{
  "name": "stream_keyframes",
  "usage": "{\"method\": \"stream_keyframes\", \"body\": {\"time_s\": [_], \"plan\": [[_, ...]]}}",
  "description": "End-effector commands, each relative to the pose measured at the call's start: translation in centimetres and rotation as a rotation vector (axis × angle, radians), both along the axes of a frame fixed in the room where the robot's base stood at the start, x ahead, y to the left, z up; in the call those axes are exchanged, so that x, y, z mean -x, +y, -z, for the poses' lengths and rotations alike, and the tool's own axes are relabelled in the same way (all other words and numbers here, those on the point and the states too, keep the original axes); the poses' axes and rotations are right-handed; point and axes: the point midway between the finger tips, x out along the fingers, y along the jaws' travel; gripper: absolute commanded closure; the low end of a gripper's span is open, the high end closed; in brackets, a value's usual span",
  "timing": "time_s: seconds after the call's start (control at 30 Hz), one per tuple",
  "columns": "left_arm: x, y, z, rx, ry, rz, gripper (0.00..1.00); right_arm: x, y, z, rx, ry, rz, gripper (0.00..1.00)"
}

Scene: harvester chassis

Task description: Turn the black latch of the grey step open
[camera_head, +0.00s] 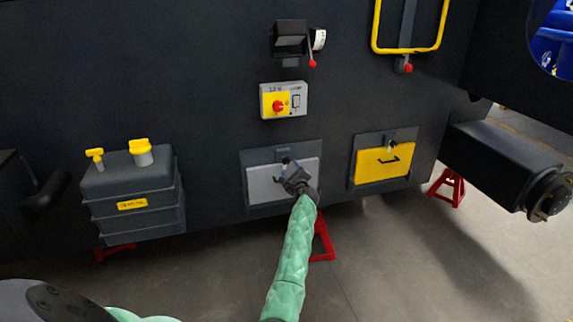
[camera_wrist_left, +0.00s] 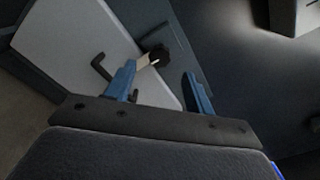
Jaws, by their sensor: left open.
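The grey step (camera_head: 262,187) is a light grey panel set in the dark chassis wall, low in the middle of the head view. Its black latch (camera_head: 286,160) is a small dark knob at the panel's top edge. In the left wrist view the latch (camera_wrist_left: 155,56) lies just beyond my blue fingertips, closer to the left finger; I cannot tell whether they touch. My left gripper (camera_head: 292,172) is open in front of the panel, just below the latch. My right gripper is not in view.
A yellow step (camera_head: 370,165) with its own latch is to the right. A switch box (camera_head: 298,99) with a red knob is above. A dark tank (camera_head: 130,185) with yellow caps is at left. Red stands (camera_head: 322,243) are underneath. The floor in front is clear.

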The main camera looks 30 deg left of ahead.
Motion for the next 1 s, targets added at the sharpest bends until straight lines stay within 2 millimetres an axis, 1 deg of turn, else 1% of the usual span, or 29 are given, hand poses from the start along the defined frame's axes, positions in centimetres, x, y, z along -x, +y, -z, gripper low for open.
{"method": "stream_keyframes", "body": {"time_s": [0.2,0.4,0.57,0.8,0.83,0.97,1.0], "plan": [[-2.1,2.6,-0.2,0.001,0.0,-0.002,0.47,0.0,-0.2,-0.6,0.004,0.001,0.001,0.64],[-3.5,4.2,-0.1,0.001,-0.002,-0.001,0.47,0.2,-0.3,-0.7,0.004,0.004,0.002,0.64],[-4.0,4.8,0.0,0.002,-0.002,-0.001,0.47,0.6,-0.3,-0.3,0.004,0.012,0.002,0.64],[-4.1,4.8,-0.1,0.003,-0.003,-0.001,0.47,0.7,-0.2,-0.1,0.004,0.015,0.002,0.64],[-4.1,4.8,-0.1,0.003,-0.003,-0.001,0.48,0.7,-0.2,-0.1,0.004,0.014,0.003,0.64],[-4.0,4.8,0.0,0.003,-0.003,-0.001,0.74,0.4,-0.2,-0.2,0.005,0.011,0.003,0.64],[-4.0,4.8,0.0,0.003,-0.003,-0.001,0.82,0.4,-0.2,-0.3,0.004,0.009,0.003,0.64]]}}
